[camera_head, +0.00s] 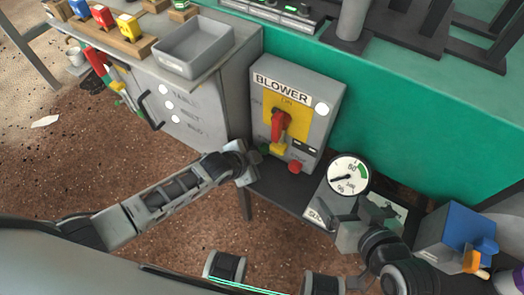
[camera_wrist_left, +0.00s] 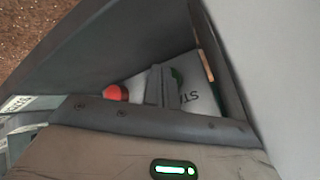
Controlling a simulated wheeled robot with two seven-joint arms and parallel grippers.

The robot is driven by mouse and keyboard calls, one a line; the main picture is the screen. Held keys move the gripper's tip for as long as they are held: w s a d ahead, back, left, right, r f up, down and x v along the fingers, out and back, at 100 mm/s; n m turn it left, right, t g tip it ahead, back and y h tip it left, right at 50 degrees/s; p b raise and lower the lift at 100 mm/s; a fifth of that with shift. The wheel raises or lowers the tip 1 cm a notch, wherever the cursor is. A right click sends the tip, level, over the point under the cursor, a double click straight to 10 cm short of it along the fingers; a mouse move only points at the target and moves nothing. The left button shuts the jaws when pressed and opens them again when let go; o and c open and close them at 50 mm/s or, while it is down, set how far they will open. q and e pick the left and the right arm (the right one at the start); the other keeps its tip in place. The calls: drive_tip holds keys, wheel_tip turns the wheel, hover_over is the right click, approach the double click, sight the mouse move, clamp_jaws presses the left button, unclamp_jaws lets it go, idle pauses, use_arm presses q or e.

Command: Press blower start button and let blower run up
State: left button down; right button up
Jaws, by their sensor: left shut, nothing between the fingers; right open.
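The grey blower box (camera_head: 325,90) has a BLOWER label, a yellow plate and a red rotary handle (camera_head: 279,124). Low on its front are a dark green button (camera_head: 264,150) and a red button (camera_head: 295,167). My left gripper (camera_head: 243,163) is shut and empty at the box's lower left, by the green button. In the left wrist view its fingers (camera_wrist_left: 160,86) partly cover a green button (camera_wrist_left: 178,76), beside STA lettering and the red button (camera_wrist_left: 115,92). I cannot tell whether they touch it. My right gripper (camera_head: 367,222) is open below a round gauge (camera_head: 348,174).
A grey tray (camera_head: 195,48) and several coloured valve blocks sit on the cabinet (camera_head: 190,108) at left. A blue box (camera_head: 455,232) with an orange part stands at lower right. A green panel (camera_head: 420,125) lies behind the blower box. Brown floor is open at lower left.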

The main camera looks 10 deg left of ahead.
use_arm(q)
drive_tip(key=shift+w+r, duration=0.1)
drive_tip(key=shift+w, duration=0.55)
idle(0.4)
drive_tip(key=shift+s+a+r+p, duration=0.1)
drive_tip(key=shift+s+a+p, duration=0.25)
drive_tip(key=shift+s+p, duration=0.2)
drive_tip(key=shift+s+a+f, duration=0.2)
drive_tip(key=shift+s, duration=0.15)
drive_tip(key=shift+s+a, duration=0.15)
drive_tip(key=shift+s, duration=0.15)
drive_tip(key=shift+s+a+r+p, duration=0.1)
drive_tip(key=shift+s+a+p, duration=0.05)
drive_tip(key=shift+s+p, duration=0.45)
drive_tip(key=shift+s+a+r+p, duration=0.1)
drive_tip(key=shift+s+p, duration=0.4)
drive_tip(key=shift+s, duration=0.1)
drive_tip(key=shift+s+a+f+p, duration=0.1)
drive_tip(key=shift+s+p, duration=0.1)
drive_tip(key=shift+s, duration=0.3)
drive_tip(key=shift+s+a+f+p, duration=0.1)
drive_tip(key=shift+s+p, duration=0.1)
drive_tip(key=shift+s, duration=0.25)
drive_tip(key=shift+r, duration=0.15)
